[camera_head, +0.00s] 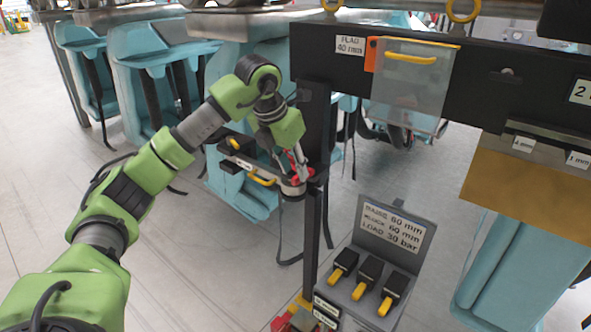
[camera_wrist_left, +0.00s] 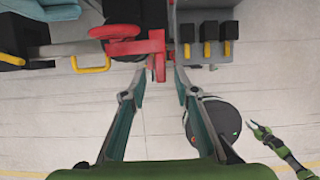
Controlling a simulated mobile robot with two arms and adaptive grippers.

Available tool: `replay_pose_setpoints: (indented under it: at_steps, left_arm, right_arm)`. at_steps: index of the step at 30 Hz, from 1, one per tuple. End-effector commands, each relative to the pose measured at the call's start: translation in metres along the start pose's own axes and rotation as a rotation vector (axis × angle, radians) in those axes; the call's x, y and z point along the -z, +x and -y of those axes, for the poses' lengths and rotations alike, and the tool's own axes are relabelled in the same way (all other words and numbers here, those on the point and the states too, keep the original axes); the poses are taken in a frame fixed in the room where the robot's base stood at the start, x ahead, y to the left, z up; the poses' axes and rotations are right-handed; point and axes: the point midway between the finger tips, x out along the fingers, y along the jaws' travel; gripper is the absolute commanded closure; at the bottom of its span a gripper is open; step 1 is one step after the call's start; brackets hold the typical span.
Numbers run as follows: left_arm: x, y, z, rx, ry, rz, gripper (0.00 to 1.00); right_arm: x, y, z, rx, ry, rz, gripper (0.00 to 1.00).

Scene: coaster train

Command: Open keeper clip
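A red clip-like part, which I take to be the keeper clip (camera_wrist_left: 130,46), shows at the top of the left wrist view; its upright red end reaches down toward the gap between my fingertips. In the head view a small red part of it (camera_head: 308,172) shows by the dark post, mostly hidden by my gripper. My left gripper (camera_wrist_left: 161,74) is open, its two fingers on either side just below the red end. I cannot tell whether they touch it. It also shows in the head view (camera_head: 299,168). My right gripper (camera_wrist_left: 257,131) shows small and open in the left wrist view.
A yellow handle (camera_head: 262,178) is beside the post on the left. A grey box with yellow-tipped levers (camera_head: 366,282) stands to the right. A clear flap with a yellow handle (camera_head: 408,85) hangs from the black beam. Teal seats (camera_head: 165,75) stand behind.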

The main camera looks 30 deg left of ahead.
Motion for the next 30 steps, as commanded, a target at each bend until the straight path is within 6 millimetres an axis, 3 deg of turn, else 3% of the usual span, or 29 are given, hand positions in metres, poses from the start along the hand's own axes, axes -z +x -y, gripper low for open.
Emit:
replay_pose_setpoints:
  at_steps: [6, 15, 19, 30]
  left_arm:
    - [0.0, 0.019, 0.0, 0.001, 0.0, -0.001, 0.72]
    - [0.0, 0.022, 0.0, 0.001, 0.0, 0.0, 0.72]
    - [0.0, 0.022, 0.0, 0.001, 0.0, 0.0, 1.0]
    - [-0.009, 0.024, 0.006, 0.0, -0.008, 0.0, 1.0]
  right_arm:
    - [0.001, -0.004, 0.0, 0.0, 0.0, -0.001, 0.75]
    - [0.001, -0.004, 0.001, 0.001, 0.0, -0.001, 0.75]
    - [0.002, -0.004, 0.001, 0.002, 0.0, -0.002, 0.75]
    - [0.004, -0.009, 0.003, 0.004, 0.001, -0.004, 0.75]
